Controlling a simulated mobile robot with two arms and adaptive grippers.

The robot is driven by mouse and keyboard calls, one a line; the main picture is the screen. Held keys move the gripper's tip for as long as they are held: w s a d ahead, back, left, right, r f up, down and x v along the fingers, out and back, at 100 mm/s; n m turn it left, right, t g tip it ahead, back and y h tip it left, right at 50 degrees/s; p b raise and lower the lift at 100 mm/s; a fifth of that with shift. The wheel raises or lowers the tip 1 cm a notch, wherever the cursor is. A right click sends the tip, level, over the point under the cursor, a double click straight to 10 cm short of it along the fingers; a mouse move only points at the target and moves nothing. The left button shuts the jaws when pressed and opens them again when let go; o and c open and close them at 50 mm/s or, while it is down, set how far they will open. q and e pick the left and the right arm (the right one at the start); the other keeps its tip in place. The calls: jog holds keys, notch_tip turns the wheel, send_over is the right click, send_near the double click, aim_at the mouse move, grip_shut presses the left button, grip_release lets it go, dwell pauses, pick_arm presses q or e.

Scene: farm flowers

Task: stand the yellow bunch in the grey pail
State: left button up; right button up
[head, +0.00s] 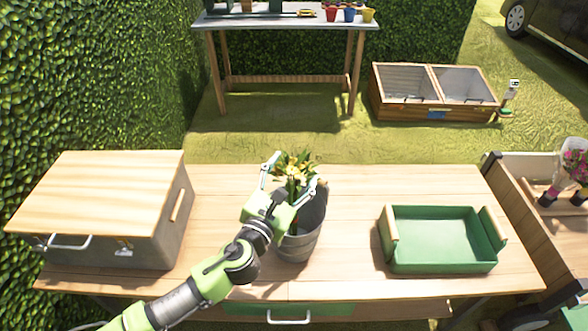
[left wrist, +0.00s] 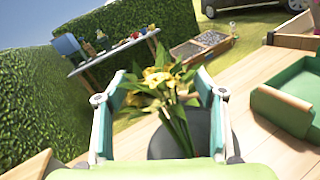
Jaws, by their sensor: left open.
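The yellow bunch (head: 296,172), yellow blooms with green leaves and stems, stands in the grey pail (head: 297,243) on the wooden table. In the left wrist view the yellow bunch (left wrist: 165,85) leans a little, its stems running down into the dark mouth of the grey pail (left wrist: 165,146). My left gripper (head: 290,172) is open, its fingers spread on either side of the bunch above the pail. In the left wrist view the left gripper (left wrist: 165,90) shows a gap between its fingers and the stems. The stem ends are hidden inside the pail. My right gripper is not in view.
A wooden-lidded box (head: 110,195) stands at the table's left and a green tray (head: 440,262) at its right. A wooden cart (head: 530,215) with pink flowers (head: 575,165) is beyond the right edge. Table top (head: 350,215) is bare between pail and tray.

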pick_arm(q)
jog(key=v, duration=1.1)
jog(key=shift+s, duration=0.3)
jog(key=shift+a, duration=0.1)
